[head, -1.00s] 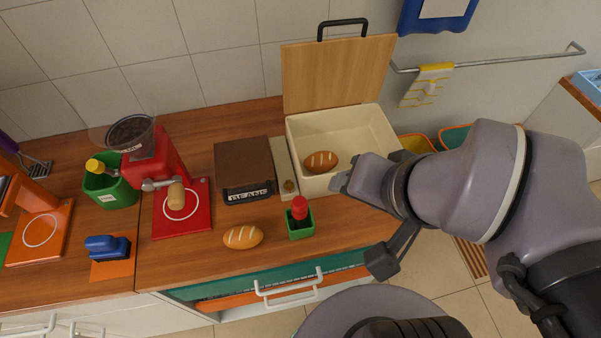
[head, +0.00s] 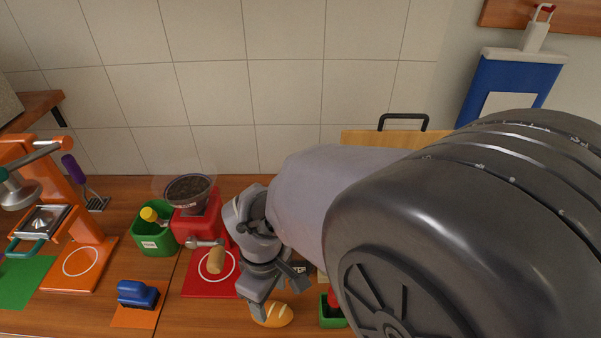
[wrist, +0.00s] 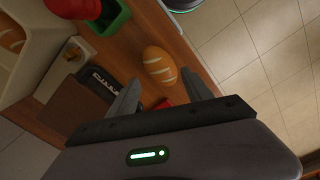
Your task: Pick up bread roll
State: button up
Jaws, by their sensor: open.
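A bread roll (head: 272,314), golden brown with pale slashes, lies on the wooden counter near its front edge. It also shows in the wrist view (wrist: 159,65), ahead of the gap between my fingers. My gripper (wrist: 160,98) is open and empty, with the roll just beyond its fingertips and roughly centred. In the head view my gripper (head: 255,302) is above and beside the roll, partly covering it. A second bread roll (wrist: 12,40) lies in the cream bin (wrist: 38,22) in the wrist view.
A green holder with a red item (wrist: 100,14) stands near the roll. The brown beans box (wrist: 75,103) is close to my left finger. The red grinder (head: 200,215), green bin (head: 154,239) and blue brush (head: 137,294) stand to the left.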

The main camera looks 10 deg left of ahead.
aim_at(272, 309)
notch_tip(272, 309, down, 7)
jog(key=b, duration=0.3)
jog(key=shift+a+r, duration=0.1)
jog(key=shift+r, duration=0.2)
jog(key=shift+c, duration=0.7)
jog(key=c, duration=0.9)
